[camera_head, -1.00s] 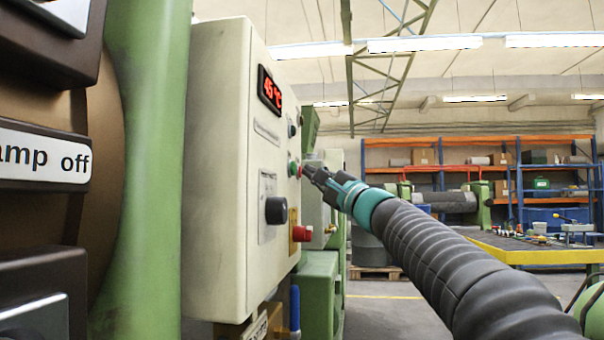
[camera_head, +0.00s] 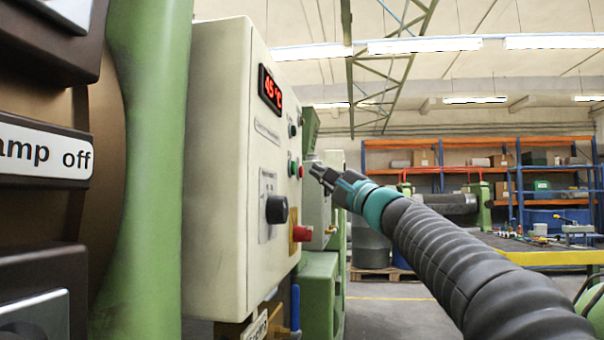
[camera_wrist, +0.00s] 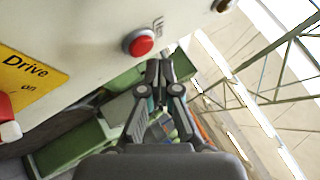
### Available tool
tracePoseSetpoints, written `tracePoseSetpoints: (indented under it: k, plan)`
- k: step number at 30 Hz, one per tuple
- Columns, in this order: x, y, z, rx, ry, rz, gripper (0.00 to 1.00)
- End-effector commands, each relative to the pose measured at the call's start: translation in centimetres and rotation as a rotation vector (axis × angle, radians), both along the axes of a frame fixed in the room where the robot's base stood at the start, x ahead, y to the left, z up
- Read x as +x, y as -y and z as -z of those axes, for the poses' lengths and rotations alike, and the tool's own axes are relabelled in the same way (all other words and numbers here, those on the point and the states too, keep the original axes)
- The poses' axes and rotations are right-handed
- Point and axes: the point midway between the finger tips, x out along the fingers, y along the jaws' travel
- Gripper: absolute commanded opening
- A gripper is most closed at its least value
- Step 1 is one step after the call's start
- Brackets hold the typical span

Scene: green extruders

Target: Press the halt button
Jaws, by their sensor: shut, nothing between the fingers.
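A pale control box (camera_head: 225,150) stands at the left centre in the head view. Its right-hand face carries a green button (camera_head: 292,168) with a small red button (camera_head: 300,171) beside it. In the wrist view a round red button (camera_wrist: 142,44) in a metal ring sits on the pale panel, up and left of my fingertips. No halt label is readable. My gripper (camera_head: 316,170) is shut and empty, just right of the small buttons and apart from the panel. Its closed fingers also show in the wrist view (camera_wrist: 161,68).
Lower on the panel are a black knob (camera_head: 276,209) and a larger red knob (camera_head: 302,233) by a yellow plate. A yellow "Drive on" label (camera_wrist: 27,78) shows in the wrist view. A yellow-edged table (camera_head: 550,257) stands right; open floor lies between.

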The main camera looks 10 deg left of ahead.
Motion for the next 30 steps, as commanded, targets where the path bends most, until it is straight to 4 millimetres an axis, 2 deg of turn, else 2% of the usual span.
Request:
tracePoseSetpoints:
  k: [16, 30]
  plan:
    - [-0.1, 4.4, 0.0, 0.0, 0.001, 0.002, 0.0]
    - [-0.2, 4.9, 0.0, 0.0, 0.0, 0.0, 0.0]
